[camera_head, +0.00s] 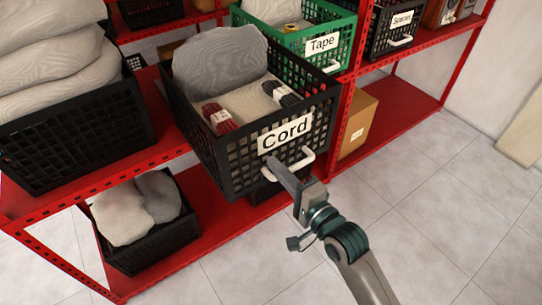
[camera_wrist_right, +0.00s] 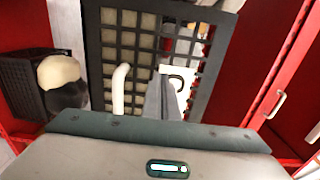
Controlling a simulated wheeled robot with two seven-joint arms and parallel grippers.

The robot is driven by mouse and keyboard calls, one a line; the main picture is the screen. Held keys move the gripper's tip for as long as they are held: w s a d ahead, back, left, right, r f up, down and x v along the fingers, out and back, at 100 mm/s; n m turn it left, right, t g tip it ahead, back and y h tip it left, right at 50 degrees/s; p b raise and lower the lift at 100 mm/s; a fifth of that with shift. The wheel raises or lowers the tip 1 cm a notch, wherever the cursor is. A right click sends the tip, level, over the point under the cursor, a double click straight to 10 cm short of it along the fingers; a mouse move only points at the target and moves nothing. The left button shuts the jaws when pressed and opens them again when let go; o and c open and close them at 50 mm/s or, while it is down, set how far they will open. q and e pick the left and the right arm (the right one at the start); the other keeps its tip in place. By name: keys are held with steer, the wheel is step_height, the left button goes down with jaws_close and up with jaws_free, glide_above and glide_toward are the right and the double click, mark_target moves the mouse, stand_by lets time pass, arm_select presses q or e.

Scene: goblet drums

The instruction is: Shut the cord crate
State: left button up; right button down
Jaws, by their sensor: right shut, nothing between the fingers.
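The cord crate (camera_head: 235,150) is a black lattice crate labelled "Cord", standing out past the front of the red shelf. It holds a grey sack, a dark red cord bundle (camera_head: 219,118) and a black cord bundle (camera_head: 281,93). Its white front handle (camera_head: 292,163) also shows in the right wrist view (camera_wrist_right: 119,90). My right gripper (camera_head: 272,163) is shut and empty, with its tip at the crate front beside the handle's left part; I cannot tell whether it touches. In the right wrist view the fingers (camera_wrist_right: 168,97) are in front of the lattice. My left gripper is not in view.
A cardboard box (camera_head: 358,128) sits below. A black crate with sacks (camera_head: 150,258) is lower left. The tiled floor in front is clear.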

steer(key=shift+p+x, duration=0.35)
steer(key=shift+x, duration=1)
steer(key=shift+w, duration=0.1)
